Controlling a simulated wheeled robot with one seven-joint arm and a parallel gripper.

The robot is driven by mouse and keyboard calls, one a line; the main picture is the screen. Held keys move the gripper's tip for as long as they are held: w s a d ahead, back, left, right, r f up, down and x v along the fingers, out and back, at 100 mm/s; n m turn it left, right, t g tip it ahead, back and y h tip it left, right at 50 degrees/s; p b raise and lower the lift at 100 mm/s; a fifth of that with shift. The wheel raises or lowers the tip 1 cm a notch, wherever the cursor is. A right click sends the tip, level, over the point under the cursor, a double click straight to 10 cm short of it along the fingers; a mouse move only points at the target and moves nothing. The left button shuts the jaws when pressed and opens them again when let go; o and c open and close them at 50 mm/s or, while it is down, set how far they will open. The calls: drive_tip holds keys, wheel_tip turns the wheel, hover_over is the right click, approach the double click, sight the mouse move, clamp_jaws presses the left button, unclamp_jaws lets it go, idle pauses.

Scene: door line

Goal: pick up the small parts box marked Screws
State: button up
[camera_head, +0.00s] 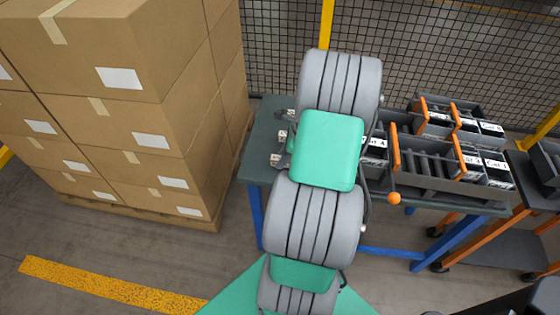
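Several small dark boxes with white labels stand in grey trays with orange handles on the workbench, right of my arm. One labelled box (374,156) sits close beside my arm, partly covered by it. Others are in the front tray (440,184) and the rear tray (478,139). The label writing is too small to read, so I cannot tell which box is marked Screws. My grey and green arm stands in the middle of the view and hides part of the bench. My gripper does not show.
The bench (265,150) has blue legs and small metal fittings at its left end. Stacked cartons (130,110) stand on a pallet at left. A mesh fence (420,50) runs behind. An orange-framed cart (500,235) is at right. Floor is clear at front left.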

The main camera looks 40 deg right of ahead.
clamp_jaws()
